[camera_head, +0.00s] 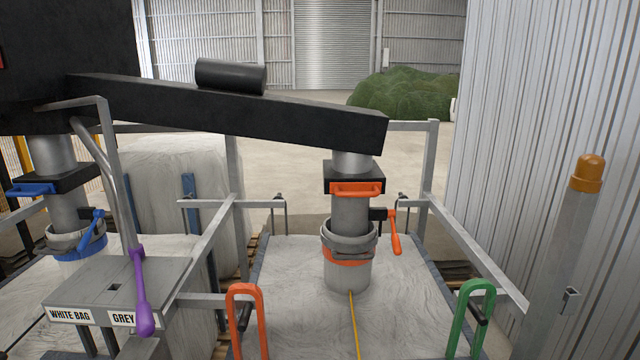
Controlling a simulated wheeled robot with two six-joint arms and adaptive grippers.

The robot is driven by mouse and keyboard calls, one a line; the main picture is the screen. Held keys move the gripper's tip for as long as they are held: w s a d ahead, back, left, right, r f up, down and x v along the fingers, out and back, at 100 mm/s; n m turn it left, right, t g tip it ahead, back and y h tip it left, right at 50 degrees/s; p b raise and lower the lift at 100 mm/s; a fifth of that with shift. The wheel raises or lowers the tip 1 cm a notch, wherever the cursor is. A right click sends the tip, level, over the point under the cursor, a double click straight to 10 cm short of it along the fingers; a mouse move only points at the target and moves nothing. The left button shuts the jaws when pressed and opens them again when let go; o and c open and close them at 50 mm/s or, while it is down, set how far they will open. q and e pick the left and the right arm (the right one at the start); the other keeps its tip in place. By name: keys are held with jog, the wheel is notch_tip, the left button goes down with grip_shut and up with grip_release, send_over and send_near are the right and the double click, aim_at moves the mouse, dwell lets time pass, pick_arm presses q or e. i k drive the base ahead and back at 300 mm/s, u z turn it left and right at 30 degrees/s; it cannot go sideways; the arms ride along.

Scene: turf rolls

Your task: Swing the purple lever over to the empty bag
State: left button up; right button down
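The purple lever (141,290) has a long purple handle on a bent grey rod, at the lower left. A pale bag (290,262) lies under the orange-handled spout (350,220). Another pale bag (25,285) is under the blue-handled spout (68,205). I cannot tell how full either is. Neither of my grippers shows.
A black chute (240,112) slopes down to the right spout. An orange hoop (245,292) and a green hoop (477,292) stand at the front. A post with an amber lamp (586,173) stands right. A full white bag (170,180) stands behind left.

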aim_at(145, 325)
jog(key=z, duration=0.35)
jog(key=k, duration=0.85)
jog(key=z, duration=0.5)
jog(key=k, duration=0.45)
jog(key=z, duration=0.2)
jog(key=i, duration=0.65)
jog(key=u, duration=0.3)
